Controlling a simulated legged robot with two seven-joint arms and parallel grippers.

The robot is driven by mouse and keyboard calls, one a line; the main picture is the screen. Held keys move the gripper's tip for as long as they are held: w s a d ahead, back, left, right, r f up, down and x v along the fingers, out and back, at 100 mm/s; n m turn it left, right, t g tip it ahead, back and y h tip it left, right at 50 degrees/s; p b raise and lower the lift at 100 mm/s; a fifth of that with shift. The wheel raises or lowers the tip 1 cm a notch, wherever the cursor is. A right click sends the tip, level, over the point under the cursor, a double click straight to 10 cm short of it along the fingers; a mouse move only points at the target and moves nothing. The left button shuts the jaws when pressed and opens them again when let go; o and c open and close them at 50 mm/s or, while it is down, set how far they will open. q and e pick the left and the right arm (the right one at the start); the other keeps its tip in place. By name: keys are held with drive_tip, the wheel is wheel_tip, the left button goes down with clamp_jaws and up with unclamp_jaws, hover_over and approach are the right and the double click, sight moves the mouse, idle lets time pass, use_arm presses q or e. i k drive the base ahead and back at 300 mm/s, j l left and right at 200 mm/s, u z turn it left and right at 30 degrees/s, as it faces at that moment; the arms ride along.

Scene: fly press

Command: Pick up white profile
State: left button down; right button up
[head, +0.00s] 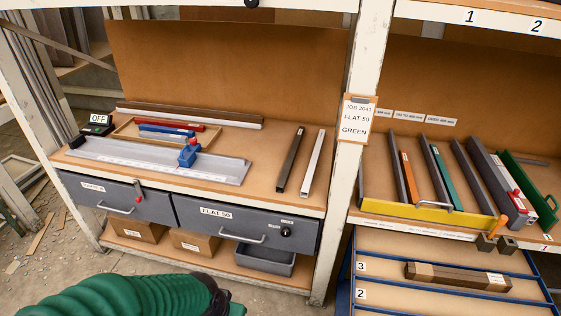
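A white profile (313,161) lies on the wooden bench top, toward its right end near the white post. It is a long thin bar, slanting slightly, and nothing touches it. A dark brown profile (290,160) lies beside it on the left with a small gap. My green ribbed arm shows at the bottom left, below the bench, ending in a dark cuff at the lower edge. No gripper fingers show, and my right arm is out of the picture.
A grey fixture with a blue clamp (188,153) stands left of the profiles. Behind it lie a tray with red and blue bars and a long brown-and-white strip (190,114). The post (347,145) with a job card stands right. Grey drawers (245,222) sit below.

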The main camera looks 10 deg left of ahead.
sight(306, 186)
drive_tip(key=i+j+u, duration=0.1)
drive_tip(key=j, duration=0.3)
drive_tip(key=i+j+u, duration=0.1)
drive_tip(key=i+j, duration=0.2)
drive_tip(key=i+j+u, duration=0.1)
drive_tip(key=j, duration=0.4)
drive_tip(key=i+l+u, duration=0.15)
drive_tip(key=i, duration=1.1)
